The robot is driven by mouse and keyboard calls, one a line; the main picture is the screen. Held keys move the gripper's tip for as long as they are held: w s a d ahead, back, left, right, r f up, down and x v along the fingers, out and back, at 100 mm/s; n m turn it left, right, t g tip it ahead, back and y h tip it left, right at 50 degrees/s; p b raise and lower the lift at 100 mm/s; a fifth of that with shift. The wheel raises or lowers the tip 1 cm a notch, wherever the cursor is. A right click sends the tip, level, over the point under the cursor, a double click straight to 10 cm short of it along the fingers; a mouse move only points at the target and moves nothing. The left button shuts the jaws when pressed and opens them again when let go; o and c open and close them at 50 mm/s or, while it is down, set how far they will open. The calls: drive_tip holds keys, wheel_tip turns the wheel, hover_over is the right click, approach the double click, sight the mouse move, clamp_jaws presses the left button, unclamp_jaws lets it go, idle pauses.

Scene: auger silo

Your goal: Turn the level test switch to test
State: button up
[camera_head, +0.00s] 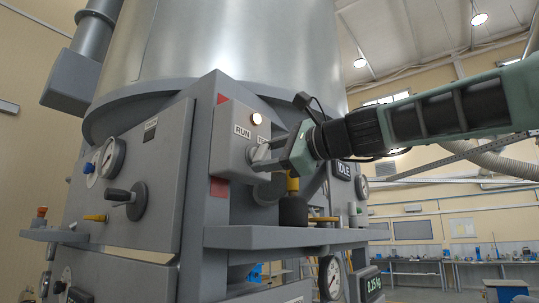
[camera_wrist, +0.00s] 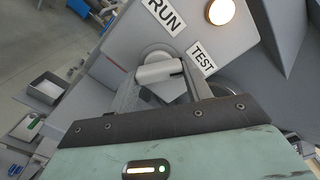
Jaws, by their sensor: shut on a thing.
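The level test switch is a light grey bar knob (camera_wrist: 158,72) on a round base, on a grey switch box (camera_head: 232,150). It also shows in the head view (camera_head: 261,153). The wrist view shows a RUN label (camera_wrist: 163,15) above it and a TEST label (camera_wrist: 202,58) to its right. The knob's right end lies near the TEST label; I cannot tell its exact setting. My gripper (camera_head: 270,158) is shut on the knob, with a finger on either side in the wrist view. It partly covers the TEST label in the head view.
A lit round lamp (camera_head: 256,119) sits above the labels. A grey shelf (camera_head: 290,237) juts out below the box, with a dark cylinder (camera_head: 293,211) close under my gripper. A black-handled crank (camera_head: 125,197) is at left.

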drive_tip(key=shift+f, duration=0.1)
drive_tip(key=o, duration=1)
drive_tip(key=shift+d, duration=0.1)
drive_tip(key=b+v, duration=0.7)
drive_tip(key=v, duration=1)
drive_tip(key=shift+s+d, duration=0.1)
drive_tip(key=shift+s, duration=0.05)
